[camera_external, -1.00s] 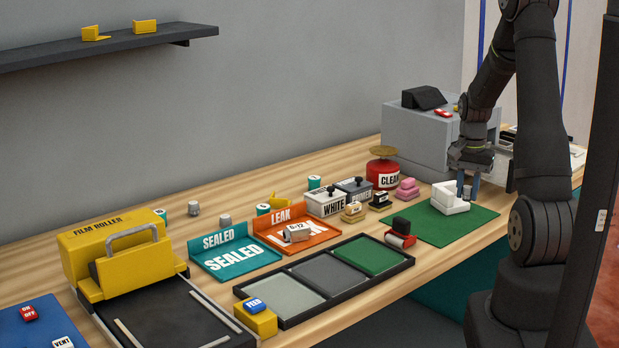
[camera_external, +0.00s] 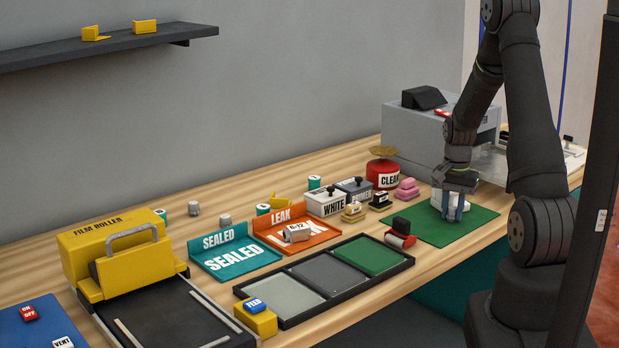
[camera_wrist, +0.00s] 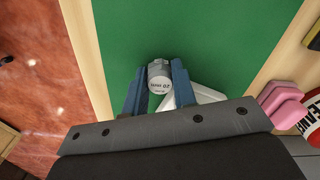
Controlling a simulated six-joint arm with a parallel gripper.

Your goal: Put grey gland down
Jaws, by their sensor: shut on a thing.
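The grey gland (camera_wrist: 160,83) is a small light-grey cylinder with dark lettering on its end face, between the two blue fingers in the wrist view. My gripper (camera_wrist: 160,88) is shut on it, over the green mat (camera_wrist: 190,30). The white block also shows in the wrist view (camera_wrist: 208,95), close beside the right finger. I cannot tell whether the gland touches the mat.
Pink blocks (camera_external: 407,190) and a red CLEAN pot (camera_external: 383,172) stand behind the mat. A red roller (camera_external: 400,238) lies at its left edge. The black tray (camera_external: 285,322) and the orange LEAK tray (camera_external: 331,236) lie further left. The mat's front part is clear.

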